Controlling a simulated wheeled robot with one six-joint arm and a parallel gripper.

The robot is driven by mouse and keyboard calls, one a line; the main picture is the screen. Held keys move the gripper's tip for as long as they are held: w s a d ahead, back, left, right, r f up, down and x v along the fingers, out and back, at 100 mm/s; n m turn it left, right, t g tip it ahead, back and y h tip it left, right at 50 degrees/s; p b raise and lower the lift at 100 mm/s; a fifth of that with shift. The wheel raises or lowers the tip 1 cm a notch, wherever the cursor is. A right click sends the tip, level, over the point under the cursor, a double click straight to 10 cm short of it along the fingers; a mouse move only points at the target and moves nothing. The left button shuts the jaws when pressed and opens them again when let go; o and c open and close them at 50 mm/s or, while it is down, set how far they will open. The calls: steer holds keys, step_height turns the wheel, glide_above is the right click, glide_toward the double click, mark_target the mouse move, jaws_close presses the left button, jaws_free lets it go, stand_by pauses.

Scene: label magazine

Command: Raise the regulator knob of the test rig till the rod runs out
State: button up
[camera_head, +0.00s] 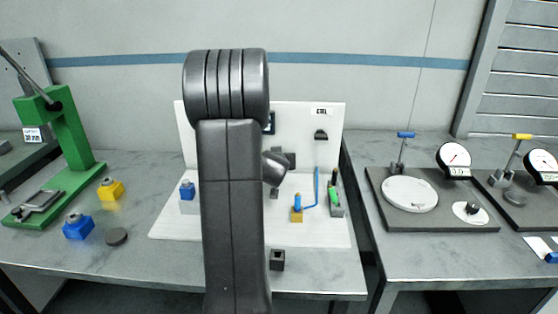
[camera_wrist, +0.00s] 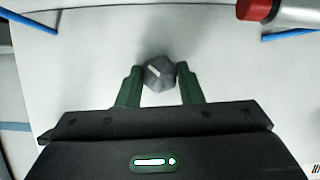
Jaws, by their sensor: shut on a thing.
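The test rig (camera_head: 325,150) is a white upright panel on a white base plate, partly hidden behind my arm in the head view. The regulator knob (camera_wrist: 157,76) is a grey faceted knob with a white mark on its face, in the middle of the wrist view. My gripper (camera_wrist: 158,70) has its two green fingers shut on the knob, one on each side. In the head view the knob and fingertips are hidden by my arm. A silver cylinder (camera_wrist: 288,12) with a red end shows at the top right of the wrist view; no rod is clearly seen out of it.
Blue tubes (camera_wrist: 290,35) run near the knob; one blue tube (camera_head: 317,185) shows on the rig's right. A green press (camera_head: 70,145), a yellow block (camera_head: 110,189) and a blue block (camera_head: 77,227) stand left. Dial gauge stands (camera_head: 437,216) occupy the right bench.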

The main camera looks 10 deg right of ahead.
steer(key=o, duration=1)
steer(key=shift+c, duration=0.2)
steer(key=p+v, duration=0.1)
steer(key=v, duration=1.3)
steer(key=shift+w, duration=0.15)
